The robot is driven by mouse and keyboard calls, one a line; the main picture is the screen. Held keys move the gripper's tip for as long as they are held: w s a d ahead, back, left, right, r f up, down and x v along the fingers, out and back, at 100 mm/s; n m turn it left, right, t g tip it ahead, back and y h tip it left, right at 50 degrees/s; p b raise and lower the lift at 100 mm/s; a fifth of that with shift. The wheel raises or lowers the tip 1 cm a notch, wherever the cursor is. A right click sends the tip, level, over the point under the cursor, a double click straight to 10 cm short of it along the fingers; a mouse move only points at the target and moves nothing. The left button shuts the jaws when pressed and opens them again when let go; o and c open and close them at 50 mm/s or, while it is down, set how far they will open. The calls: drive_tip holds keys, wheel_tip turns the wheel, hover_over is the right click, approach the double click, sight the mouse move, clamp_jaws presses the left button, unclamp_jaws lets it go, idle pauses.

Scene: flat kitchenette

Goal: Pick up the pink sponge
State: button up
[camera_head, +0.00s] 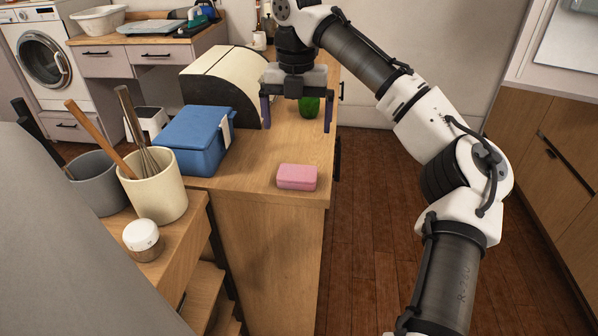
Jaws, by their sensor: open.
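The pink sponge (297,177) lies flat on the wooden counter (258,160), close to its front edge. My gripper (297,127) is open, with its two dark fingers spread wide and pointing down. It is over the counter, farther back than the sponge and apart from it. Nothing is held between the fingers. A green object (309,107) shows behind the gripper, partly hidden by it.
A blue box (190,140) stands left of the sponge, with a rounded bread bin (215,82) behind it. A cream utensil crock (157,190), a grey pot (95,185) and a white-lidded jar (141,236) stand at lower left. Counter around the sponge is clear.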

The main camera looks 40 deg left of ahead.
hover_over(297, 172)
drive_tip(key=f, duration=0.8)
drive_tip(key=shift+s+d, duration=0.15)
drive_tip(key=shift+s, duration=0.05)
drive_tip(key=shift+w+f+p, duration=0.15)
drive_tip(key=shift+f+p, duration=0.45)
drive_tip(key=shift+f, duration=2)
drive_tip(key=c, duration=0.9)
